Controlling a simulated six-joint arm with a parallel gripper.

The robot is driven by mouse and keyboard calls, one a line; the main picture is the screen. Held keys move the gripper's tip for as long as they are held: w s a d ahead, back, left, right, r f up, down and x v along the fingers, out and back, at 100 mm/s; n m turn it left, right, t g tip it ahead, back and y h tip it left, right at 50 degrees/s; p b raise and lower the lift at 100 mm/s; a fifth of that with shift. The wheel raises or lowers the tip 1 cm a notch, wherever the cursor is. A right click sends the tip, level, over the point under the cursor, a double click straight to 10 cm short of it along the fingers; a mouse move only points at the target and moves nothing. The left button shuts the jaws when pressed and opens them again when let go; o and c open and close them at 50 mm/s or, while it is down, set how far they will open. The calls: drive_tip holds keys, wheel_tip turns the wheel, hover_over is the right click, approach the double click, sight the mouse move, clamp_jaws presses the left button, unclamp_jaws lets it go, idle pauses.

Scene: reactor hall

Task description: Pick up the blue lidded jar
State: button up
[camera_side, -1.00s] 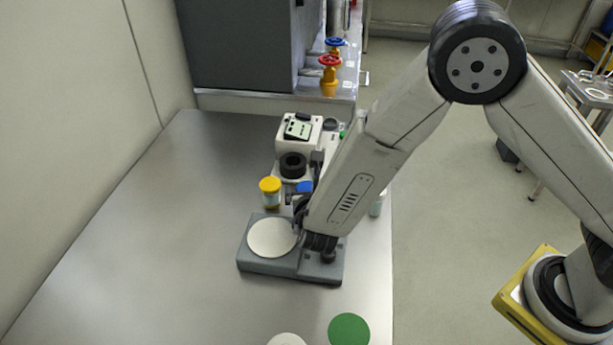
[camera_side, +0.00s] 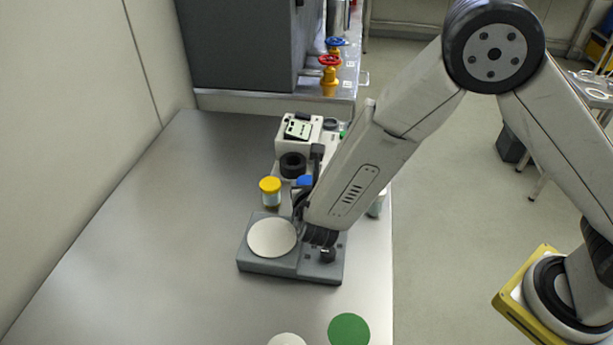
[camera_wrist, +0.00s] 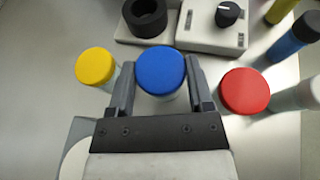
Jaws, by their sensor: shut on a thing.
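The blue lidded jar shows in the wrist view as a round blue lid (camera_wrist: 161,70) with a pale body below it. It sits between the two fingers of my gripper (camera_wrist: 159,80), which are shut on it. In the side view, part of the blue lid (camera_side: 304,181) shows beside my gripper (camera_side: 300,196), and the arm hides most of the jar. Whether its base touches the table cannot be told.
A yellow-lidded jar (camera_wrist: 96,67) stands close on the left and a red-lidded jar (camera_wrist: 245,91) close on the right. A white instrument (camera_side: 299,136) stands behind. A grey device with a round white plate (camera_side: 271,238) is in front. The table's left side is clear.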

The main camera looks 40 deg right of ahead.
drive_tip(key=s+d+r, duration=0.3)
drive_tip(key=s+r, duration=0.8)
drive_tip(key=s, duration=0.2)
drive_tip(key=shift+s+d+r, duration=0.15)
drive_tip(key=shift+s+d, duration=0.15)
drive_tip(key=shift+a, duration=0.1)
idle(0.5)
drive_tip(key=s+a+r+n+t+y, duration=0.1)
drive_tip(key=s+a+r+n+y, duration=0.3)
drive_tip(key=a, duration=0.4)
drive_tip(key=shift+a+r+n+t+y, duration=0.3)
drive_tip(key=shift+r+y, duration=0.1)
drive_tip(key=shift+y, duration=0.2)
